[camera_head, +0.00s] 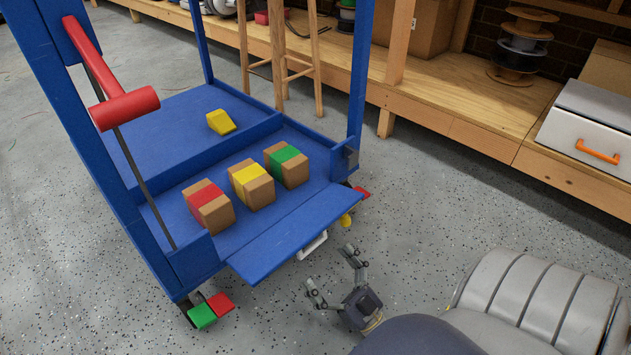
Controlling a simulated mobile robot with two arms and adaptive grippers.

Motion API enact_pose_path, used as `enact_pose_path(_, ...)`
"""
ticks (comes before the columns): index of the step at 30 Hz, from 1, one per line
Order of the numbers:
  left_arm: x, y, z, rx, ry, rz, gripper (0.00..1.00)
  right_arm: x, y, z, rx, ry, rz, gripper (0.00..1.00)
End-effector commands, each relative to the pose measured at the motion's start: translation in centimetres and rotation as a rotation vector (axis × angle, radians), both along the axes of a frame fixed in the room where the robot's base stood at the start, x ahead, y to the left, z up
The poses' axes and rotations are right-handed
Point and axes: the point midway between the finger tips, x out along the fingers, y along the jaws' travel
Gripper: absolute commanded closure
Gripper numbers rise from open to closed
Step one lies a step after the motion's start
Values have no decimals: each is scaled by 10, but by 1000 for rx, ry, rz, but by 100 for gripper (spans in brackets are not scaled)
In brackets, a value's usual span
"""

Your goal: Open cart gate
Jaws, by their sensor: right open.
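The blue cart (185,185) stands at the left with its front facing my right arm. Its gate (292,232), a blue panel, is folded down and outward along the front edge of the deck, so the front is open. A white handle (313,245) sits at the gate's outer edge. My right gripper (330,268) is open and empty, just off that handle, with its fingers pointing toward the gate. It appears apart from the handle. My left gripper is not in view.
Three taped boxes (254,198) stand on the deck behind the gate, with a yellow wedge (221,122) farther back. A red lever (124,108) rises at the left. Red and green pedals (202,316) sit by the front wheel. A wooden shelf (470,100) runs behind.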

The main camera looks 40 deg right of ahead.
Motion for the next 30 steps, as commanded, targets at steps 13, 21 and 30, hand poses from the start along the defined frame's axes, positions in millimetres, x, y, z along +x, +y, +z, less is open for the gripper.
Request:
enact_pose_path(13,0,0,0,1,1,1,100,-99,-8,0,0,5,1,5)
enact_pose_path(21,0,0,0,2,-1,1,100,-114,-9,1,-1,2,1,5)
enact_pose_path(30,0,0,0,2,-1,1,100,-114,-9,1,0,2,0,5)
